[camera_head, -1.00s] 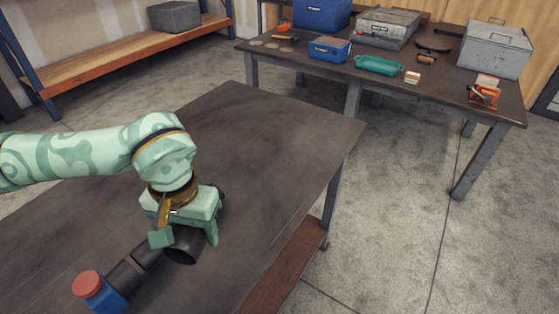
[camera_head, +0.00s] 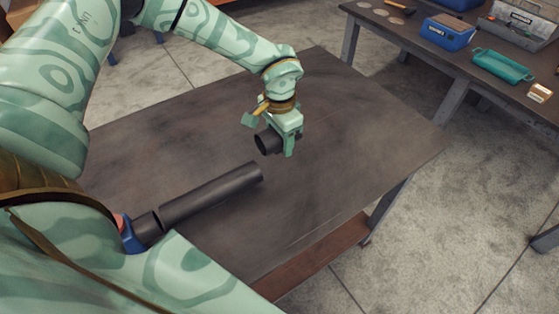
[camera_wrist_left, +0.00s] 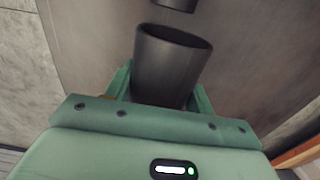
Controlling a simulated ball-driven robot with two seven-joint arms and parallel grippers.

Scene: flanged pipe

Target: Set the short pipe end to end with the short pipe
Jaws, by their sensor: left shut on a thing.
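A short dark pipe (camera_head: 265,143) is gripped in my left gripper (camera_head: 275,138), above the table. Its open mouth faces left toward the lying pipe. It also shows in the left wrist view (camera_wrist_left: 170,65), between the green fingers (camera_wrist_left: 160,95). A second dark pipe (camera_head: 215,193) lies along the table, its near end at a blue fixture (camera_head: 133,238) with a red top. A dark pipe end also shows at the top of the left wrist view (camera_wrist_left: 177,3). My right gripper is not in view.
The dark tabletop (camera_head: 340,130) is clear to the right of the pipes. Its right edge has open floor beyond. A second table at the upper right holds a blue box (camera_head: 448,32), a teal tray (camera_head: 503,66) and a grey metal toolbox (camera_head: 524,22).

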